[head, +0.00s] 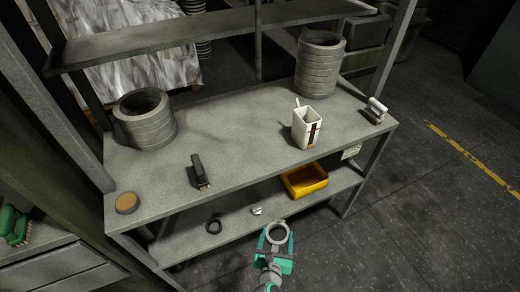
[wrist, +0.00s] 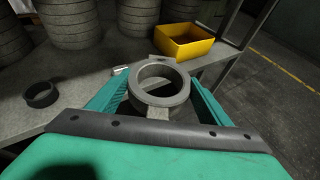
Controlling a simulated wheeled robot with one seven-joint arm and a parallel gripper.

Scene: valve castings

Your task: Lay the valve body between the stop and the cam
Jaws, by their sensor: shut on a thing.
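My gripper (head: 277,240) is shut on a grey ring-shaped casting, which I take for the valve body (head: 268,232). It is held in front of the lower shelf, open end up, and also shows between the teal fingers in the wrist view (wrist: 142,98). On the lower shelf a dark ring (head: 213,233) lies to the left, also at left in the wrist view (wrist: 40,102). A small silvery piece (head: 257,211) lies to its right, partly hidden behind the casting in the wrist view. I cannot tell which things are the stop and the cam.
A yellow bin (head: 305,190) stands on the lower shelf (head: 180,243) to the right. The upper bench (head: 235,130) carries stacked rings (head: 150,130), a white container (head: 305,130), a dark tool (head: 200,170) and a tan disc (head: 127,203). Shelf between dark ring and silvery piece is bare.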

